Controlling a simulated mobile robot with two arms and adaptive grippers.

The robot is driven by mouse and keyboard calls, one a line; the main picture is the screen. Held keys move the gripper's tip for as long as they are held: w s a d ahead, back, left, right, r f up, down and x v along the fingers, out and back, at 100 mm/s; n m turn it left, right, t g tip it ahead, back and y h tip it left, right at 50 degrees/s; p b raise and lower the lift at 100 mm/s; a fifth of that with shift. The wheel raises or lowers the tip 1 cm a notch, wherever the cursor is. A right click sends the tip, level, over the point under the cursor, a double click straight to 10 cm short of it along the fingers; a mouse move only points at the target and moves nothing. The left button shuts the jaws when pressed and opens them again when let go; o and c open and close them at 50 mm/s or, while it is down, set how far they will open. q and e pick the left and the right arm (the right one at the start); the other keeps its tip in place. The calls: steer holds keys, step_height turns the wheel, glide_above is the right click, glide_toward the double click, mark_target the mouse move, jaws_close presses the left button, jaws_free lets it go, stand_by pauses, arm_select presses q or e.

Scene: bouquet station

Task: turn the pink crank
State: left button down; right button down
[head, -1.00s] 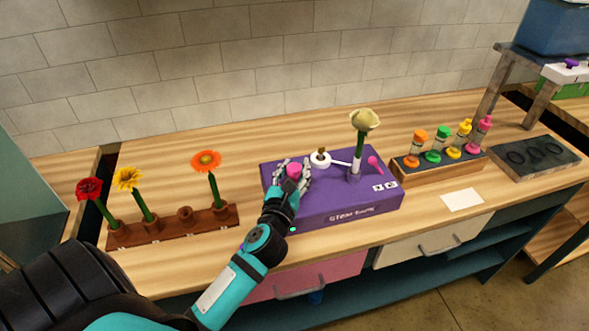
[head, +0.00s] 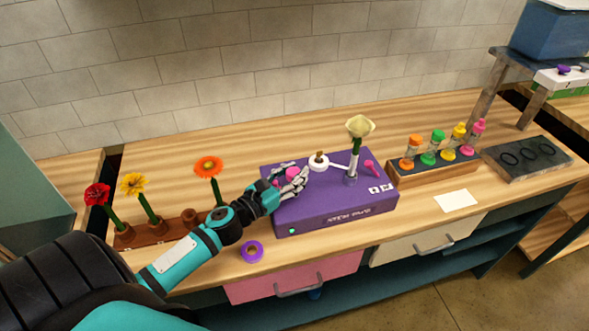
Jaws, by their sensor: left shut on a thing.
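A purple box (head: 330,208) stands on the bench with a pink crank (head: 292,173) at its left side. My left gripper (head: 294,180) reaches in from the left and is shut at the pink crank. Its fingers hide much of the crank. A cream flower (head: 359,127) stands upright in a pale holder (head: 351,172) on the box, linked by a white rod to a round white part (head: 318,164). A second pink piece (head: 371,168) sticks up at the box's right. My right gripper is not in view.
A brown rack (head: 150,232) with red, yellow and orange flowers stands at left. A purple ring (head: 252,251) lies before the box. A wooden rack (head: 435,173) of colored-capped bottles, a white card (head: 456,200) and a dark tray (head: 527,158) are at right.

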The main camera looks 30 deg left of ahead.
arm_select(q)
steer(key=shift+s+f+m+g+h+b, duration=0.15)
steer(key=shift+m+g+h+b, duration=0.2)
steer(key=shift+m+h, duration=0.5)
steer(key=shift+w+f+m+g+h+b, duration=0.1)
steer(key=shift+m+g+h+b, duration=0.3)
steer(key=shift+h, duration=0.75)
steer(key=shift+m+h, duration=0.25)
steer(key=shift+h, duration=0.05)
steer(key=c, duration=1.3)
jaws_free()
steer(key=shift+c, duration=0.2)
steer(key=o, duration=0.5)
steer(key=shift+s+r, duration=0.15)
steer(key=shift+r, duration=0.05)
steer(key=shift+c, duration=0.2)
steer(key=v, duration=1.2)
